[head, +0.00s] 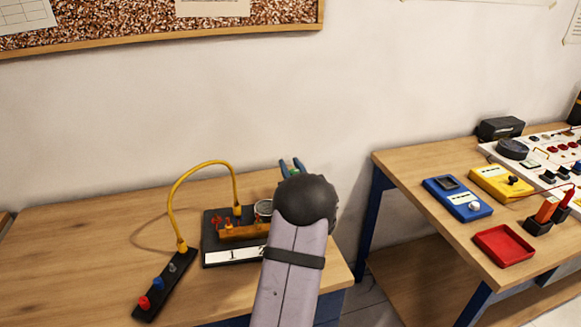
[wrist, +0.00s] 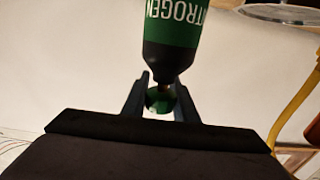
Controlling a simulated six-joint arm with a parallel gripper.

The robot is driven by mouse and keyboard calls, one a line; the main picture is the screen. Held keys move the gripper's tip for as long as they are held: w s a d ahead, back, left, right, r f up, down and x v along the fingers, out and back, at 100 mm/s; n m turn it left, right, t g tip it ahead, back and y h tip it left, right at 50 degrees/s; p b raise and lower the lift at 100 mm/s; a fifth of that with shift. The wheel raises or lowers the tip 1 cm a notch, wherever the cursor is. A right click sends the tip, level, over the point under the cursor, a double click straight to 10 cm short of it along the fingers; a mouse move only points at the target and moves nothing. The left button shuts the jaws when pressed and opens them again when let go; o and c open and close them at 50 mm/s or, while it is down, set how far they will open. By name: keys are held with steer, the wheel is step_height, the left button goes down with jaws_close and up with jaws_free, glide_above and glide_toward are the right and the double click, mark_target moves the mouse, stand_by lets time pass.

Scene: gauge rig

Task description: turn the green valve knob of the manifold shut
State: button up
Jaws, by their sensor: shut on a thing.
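The manifold (head: 213,245) is a black base with a brass bar, red knobs and a white strip marked 1 and 2. My arm covers its right part in the head view. My gripper (head: 291,165) is at its back right, with blue-grey fingers. In the wrist view my gripper (wrist: 162,90) has one finger on each side of a round green knob (wrist: 159,103) and is shut on it. A black and green cylinder lettered "ITROGEN" (wrist: 176,28) lies right by the knob and partly overlaps it. The knob's turn angle cannot be told.
A round gauge (head: 263,208) sits on the manifold beside my arm. A yellow hose (head: 188,178) arches from the manifold to a black strip (head: 176,285) with red and blue knobs. A second bench with a red tray (head: 503,246) and meters stands right, across a gap.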

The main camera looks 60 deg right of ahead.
steer(key=shift+g+b, duration=0.3)
steer(key=shift+s+d+r+m+g+h+b, duration=0.1)
steer(key=shift+s+d+m+g+h+b, duration=0.1)
steer(key=shift+m+g+h+b, duration=0.65)
steer(key=shift+s+d+m+g+h+b, duration=0.1)
steer(key=shift+s+m+g+h+b, duration=0.1)
steer(key=shift+m+g+h+b, duration=0.65)
steer(key=shift+y, duration=0.3)
steer(key=o, duration=1.1)
steer(key=shift+c, duration=0.2)
